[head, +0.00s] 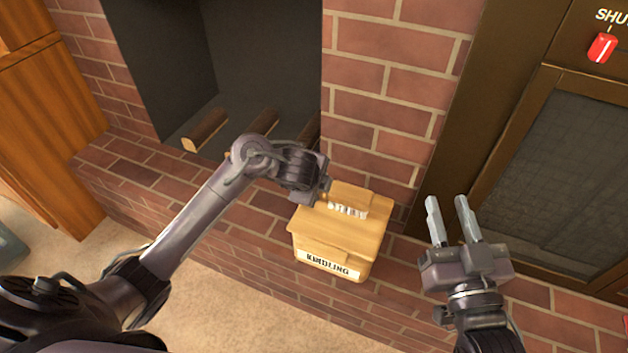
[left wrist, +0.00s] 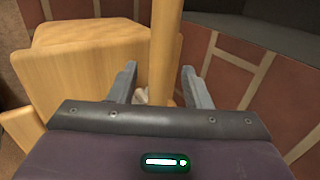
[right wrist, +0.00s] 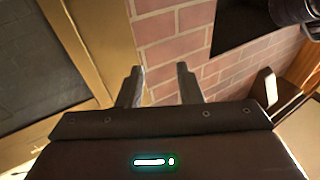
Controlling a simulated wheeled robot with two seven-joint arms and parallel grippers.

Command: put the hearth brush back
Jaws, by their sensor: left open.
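The hearth brush (head: 348,208) shows pale bristles on a light wood part at the top of the kindling box in the head view. In the left wrist view a light wooden handle (left wrist: 166,45), seemingly the brush's, runs between my left fingertips, with something pale near its lower end. My left gripper (left wrist: 160,85) is open around the handle, with gaps on both sides. In the head view its fingers are mostly hidden by the wrist. My right gripper (head: 450,215) is open and empty, right of the box. Its fingers also show in the right wrist view (right wrist: 158,80).
The wooden box (head: 315,240) labelled KINDLING stands on the brick hearth (head: 205,185). The dark fireplace opening (head: 270,60) with several logs (head: 206,128) lies behind my left arm. A framed dark screen (head: 565,180) with a red switch (head: 602,47) stands at the right.

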